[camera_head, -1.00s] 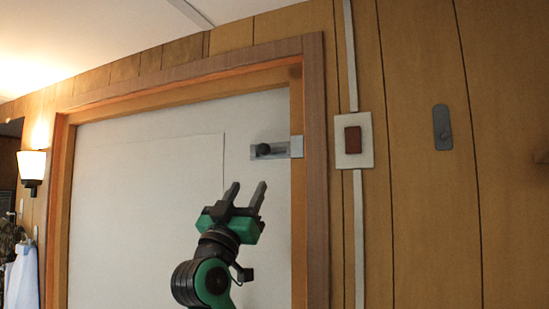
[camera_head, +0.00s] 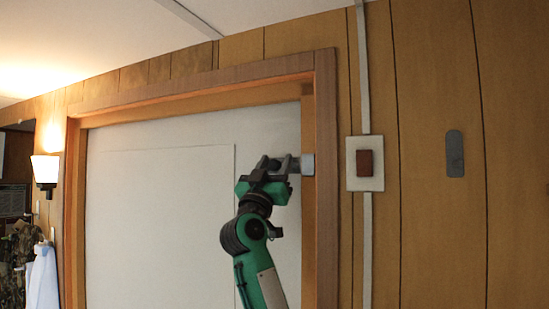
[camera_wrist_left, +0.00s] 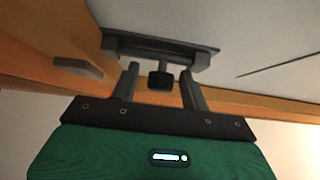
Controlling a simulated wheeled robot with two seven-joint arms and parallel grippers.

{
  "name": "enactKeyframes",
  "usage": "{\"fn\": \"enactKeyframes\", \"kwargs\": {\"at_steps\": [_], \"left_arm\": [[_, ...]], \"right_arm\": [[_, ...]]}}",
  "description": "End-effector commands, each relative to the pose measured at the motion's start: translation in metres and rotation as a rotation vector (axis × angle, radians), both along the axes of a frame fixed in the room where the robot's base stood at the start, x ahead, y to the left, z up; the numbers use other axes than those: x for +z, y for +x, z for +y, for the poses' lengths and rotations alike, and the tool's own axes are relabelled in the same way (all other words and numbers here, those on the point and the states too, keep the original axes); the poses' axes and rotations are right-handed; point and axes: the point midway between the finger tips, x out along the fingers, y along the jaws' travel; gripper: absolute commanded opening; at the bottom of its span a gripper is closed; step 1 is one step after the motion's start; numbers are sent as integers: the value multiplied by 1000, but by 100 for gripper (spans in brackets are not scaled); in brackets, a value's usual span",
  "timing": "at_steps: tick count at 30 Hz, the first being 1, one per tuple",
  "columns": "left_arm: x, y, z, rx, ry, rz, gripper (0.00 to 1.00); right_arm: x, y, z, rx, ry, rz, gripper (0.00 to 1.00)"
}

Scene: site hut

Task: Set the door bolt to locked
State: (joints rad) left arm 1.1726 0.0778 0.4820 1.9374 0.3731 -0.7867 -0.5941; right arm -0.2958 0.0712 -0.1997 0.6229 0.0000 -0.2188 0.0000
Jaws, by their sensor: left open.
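The door bolt (camera_wrist_left: 160,46) is a grey metal fitting on the white door (camera_head: 160,200), near the frame. Its dark knob (camera_wrist_left: 160,80) stands out between the two fingers of my left gripper (camera_wrist_left: 157,80) in the wrist view. The fingers are open, one on each side of the knob, with a gap visible on both sides. In the head view my left gripper (camera_head: 275,163) covers most of the bolt. The grey keeper (camera_head: 307,164) shows just right of the fingers, on the door frame. I cannot make out a rod reaching it. My right gripper is not in view.
A wooden door frame (camera_head: 326,200) borders the door. To its right are a red wall switch (camera_head: 365,161) on a pale plate and a grey oval plate (camera_head: 455,153). A lit wall lamp (camera_head: 45,171) hangs at the far left.

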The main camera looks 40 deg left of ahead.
Motion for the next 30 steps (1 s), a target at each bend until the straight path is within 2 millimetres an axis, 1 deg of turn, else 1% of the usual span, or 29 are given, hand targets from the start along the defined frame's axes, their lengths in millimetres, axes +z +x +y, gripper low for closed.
{"fn": "enactKeyframes", "kwargs": {"at_steps": [1, 3, 8, 9, 11, 15, 16, 21, 27, 30], "left_arm": [[1, 1, 0, 0, 0, 0, 46], [1, 1, 0, 0, 0, 0, 46], [1, 1, 1, 0, 0, 0, 46], [1, 1, 1, 0, 0, 0, 44], [1, 1, 0, 0, 0, 0, 32], [1, 1, 0, 0, 0, 0, 5], [1, 1, 1, 0, 0, 0, 0], [0, 2, -2, -1, 0, 1, 0], [-1, 11, -27, -1, 1, 3, 0], [0, 12, -32, 0, 1, 1, 0]], "right_arm": [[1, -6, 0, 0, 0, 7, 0], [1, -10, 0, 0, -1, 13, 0], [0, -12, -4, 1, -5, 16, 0], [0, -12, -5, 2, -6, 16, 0], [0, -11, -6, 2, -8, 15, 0], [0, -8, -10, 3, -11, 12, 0], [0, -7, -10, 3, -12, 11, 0], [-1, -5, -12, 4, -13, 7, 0], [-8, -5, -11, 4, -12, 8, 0], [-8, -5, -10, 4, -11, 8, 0]]}}
